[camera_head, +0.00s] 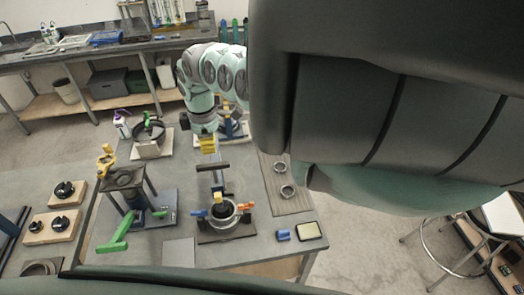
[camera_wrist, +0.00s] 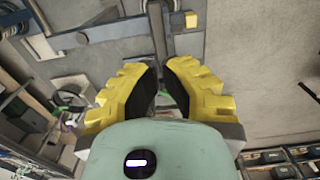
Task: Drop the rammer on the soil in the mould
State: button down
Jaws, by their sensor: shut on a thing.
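My gripper (camera_head: 208,150), with yellow fingers, is above the table in the head view, shut on the upper part of the rammer. The rammer (camera_head: 216,179) hangs upright below the fingers as a grey-blue shaft with a dark crosspiece. Its lower end is close over the mould (camera_head: 229,222), a round metal ring with orange and blue side clamps on a dark base. Dark soil (camera_head: 221,211) shows inside the mould. I cannot tell whether the rammer touches the soil. In the wrist view, the yellow fingers (camera_wrist: 160,75) have dark pads; their hold is unclear there.
A dark stand with a green lever (camera_head: 114,246) is left of the mould. Metal rings (camera_head: 287,191) lie on a board to the right. A pan (camera_head: 150,131) stands behind, left.

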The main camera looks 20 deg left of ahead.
dwell(0.3)
notch_tip(320, 180, up, 7)
jog(key=p, duration=0.4)
jog(key=shift+p, duration=0.3)
jog(key=shift+w+d, duration=0.1)
